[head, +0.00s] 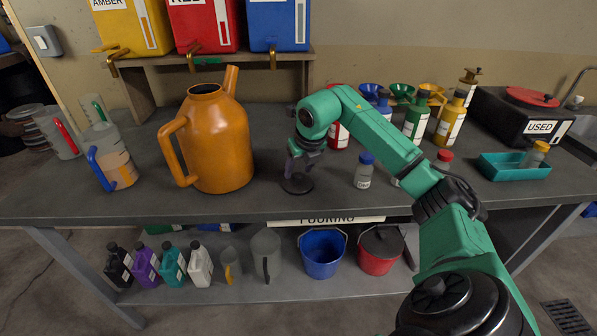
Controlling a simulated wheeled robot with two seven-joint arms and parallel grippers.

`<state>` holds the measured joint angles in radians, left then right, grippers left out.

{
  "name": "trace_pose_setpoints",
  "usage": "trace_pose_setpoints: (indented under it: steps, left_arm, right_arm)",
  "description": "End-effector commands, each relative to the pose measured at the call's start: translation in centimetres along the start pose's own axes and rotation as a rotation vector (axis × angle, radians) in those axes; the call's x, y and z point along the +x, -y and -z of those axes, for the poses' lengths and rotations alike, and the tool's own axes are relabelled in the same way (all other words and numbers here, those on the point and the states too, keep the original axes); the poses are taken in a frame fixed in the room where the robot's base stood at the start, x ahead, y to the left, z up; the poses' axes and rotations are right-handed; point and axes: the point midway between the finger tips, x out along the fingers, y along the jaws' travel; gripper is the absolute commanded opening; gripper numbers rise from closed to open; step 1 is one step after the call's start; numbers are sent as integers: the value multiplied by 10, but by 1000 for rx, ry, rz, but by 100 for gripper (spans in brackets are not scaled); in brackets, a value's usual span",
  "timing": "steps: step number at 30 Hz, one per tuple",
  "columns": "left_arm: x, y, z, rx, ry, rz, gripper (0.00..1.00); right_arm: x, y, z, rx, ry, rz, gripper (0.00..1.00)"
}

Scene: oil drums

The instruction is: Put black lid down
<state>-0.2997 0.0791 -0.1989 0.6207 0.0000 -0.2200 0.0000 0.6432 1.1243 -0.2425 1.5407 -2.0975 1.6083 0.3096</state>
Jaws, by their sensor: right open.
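The black lid (297,184) lies flat on the dark workbench, to the right of the orange jug. My right gripper (299,170) points down just above the lid, at its top. Its jaws are open, and the small fingertips partly cover the middle of the lid. Whether they touch it is hard to tell. The orange jug (222,140) stands upright with a dark round top, its handle to the left and its spout up to the right. My left gripper is out of view.
A small clear bottle with a blue cap (364,172) stands right of the lid. Clear measuring jugs (115,165) stand at the left. A teal tray (513,168) and a black USED container (510,117) are at the right. The bench (270,205) is bare in front of the lid.

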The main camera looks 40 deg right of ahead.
Motion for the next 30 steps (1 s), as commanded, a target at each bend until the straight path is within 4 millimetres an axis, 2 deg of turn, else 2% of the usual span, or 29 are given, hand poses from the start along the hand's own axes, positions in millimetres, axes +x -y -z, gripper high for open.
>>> trace_pose_setpoints:
  steps: [7,12,16,30]
  left_arm:
    - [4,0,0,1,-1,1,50]
    - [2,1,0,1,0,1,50]
    - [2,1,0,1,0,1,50]
    - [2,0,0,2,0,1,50]
  right_arm:
    - [-67,1,-1,1,7,1,61]
    - [-100,0,-1,0,3,1,61]
    - [-106,0,0,0,0,1,61]
    - [-106,0,0,0,-1,1,61]
